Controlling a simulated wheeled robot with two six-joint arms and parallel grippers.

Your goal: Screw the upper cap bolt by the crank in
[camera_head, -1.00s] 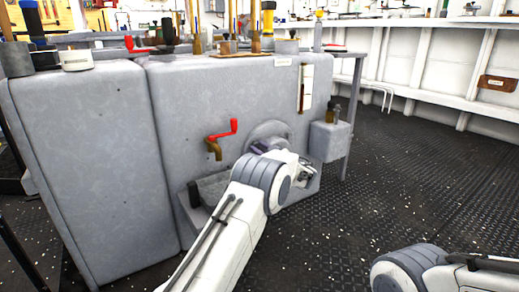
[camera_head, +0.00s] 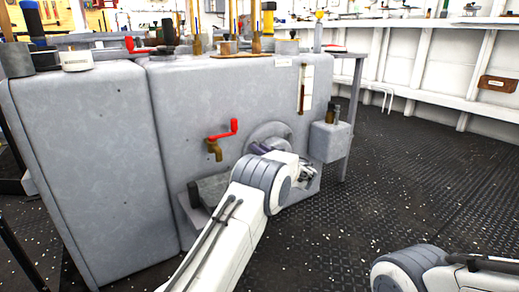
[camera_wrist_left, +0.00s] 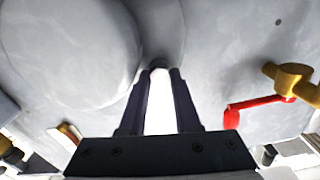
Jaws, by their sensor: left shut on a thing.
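The upper cap bolt (camera_wrist_left: 158,64) shows in the left wrist view as a small dark head between my fingertips, against the grey housing. My left gripper (camera_wrist_left: 159,72) is shut on it, its two dark fingers on either side. In the head view my left gripper (camera_head: 259,148) reaches the round grey cap (camera_head: 270,132), and my own wrist hides the bolt. The red crank (camera_head: 224,130) sits on a brass tap to the left of the cap; it also shows at the right of the left wrist view (camera_wrist_left: 252,109). My right gripper is out of view.
The large grey machine housing (camera_head: 115,150) fills the left. A small grey box (camera_head: 329,142) juts out right of the cap. A ledge with a dark block (camera_head: 210,190) lies below the tap. The dark deck (camera_head: 400,180) on the right is clear.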

